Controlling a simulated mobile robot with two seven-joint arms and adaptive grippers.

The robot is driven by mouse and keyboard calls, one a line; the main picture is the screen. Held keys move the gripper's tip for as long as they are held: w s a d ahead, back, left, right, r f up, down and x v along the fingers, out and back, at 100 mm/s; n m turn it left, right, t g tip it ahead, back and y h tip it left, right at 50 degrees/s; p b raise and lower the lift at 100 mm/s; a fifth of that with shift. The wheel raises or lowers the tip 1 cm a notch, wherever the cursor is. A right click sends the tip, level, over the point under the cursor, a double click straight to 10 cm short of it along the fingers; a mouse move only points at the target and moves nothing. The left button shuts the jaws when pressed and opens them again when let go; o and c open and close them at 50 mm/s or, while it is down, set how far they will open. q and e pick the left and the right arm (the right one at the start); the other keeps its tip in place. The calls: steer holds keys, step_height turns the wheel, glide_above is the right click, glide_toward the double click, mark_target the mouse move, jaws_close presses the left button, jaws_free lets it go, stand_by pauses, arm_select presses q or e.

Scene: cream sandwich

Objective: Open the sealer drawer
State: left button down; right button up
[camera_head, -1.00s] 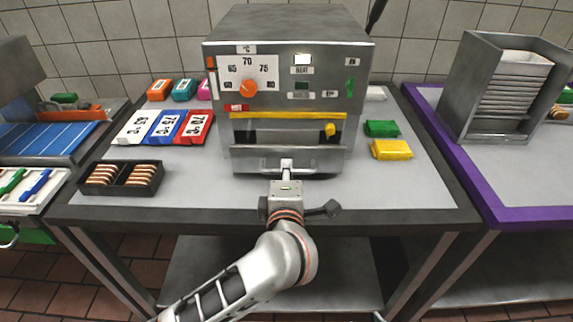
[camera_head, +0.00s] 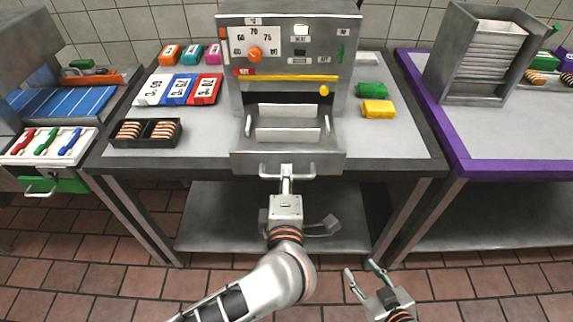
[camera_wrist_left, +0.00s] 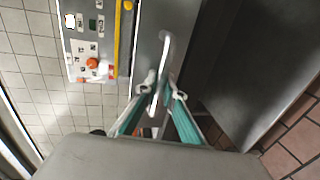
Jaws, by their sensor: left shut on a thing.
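The sealer (camera_head: 290,60) is a grey metal box on the middle table, with a dial and a yellow stripe on its front. Its drawer (camera_head: 250,160) stands pulled out toward me, with pale flat pieces (camera_head: 287,135) inside. My left gripper (camera_head: 287,172) is shut on the bar handle (camera_head: 270,176) at the drawer front. In the left wrist view, the left fingers (camera_wrist_left: 164,88) sit around the handle (camera_wrist_left: 165,50). My right gripper (camera_head: 361,268) is open and empty at the lower right, in front of the table.
Sandwiches lie in a black tray (camera_head: 113,143) at the left. Coloured temperature cards (camera_head: 180,89) and small blocks lie beside the sealer. A green block (camera_head: 371,90) and a yellow block (camera_head: 378,109) lie at its right. The floor in front is clear.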

arm_select(q)
steer(key=c, duration=2.2)
jaws_free()
steer(key=shift+s, duration=0.1)
steer(key=shift+o, duration=0.2)
steer(key=v, duration=1.2)
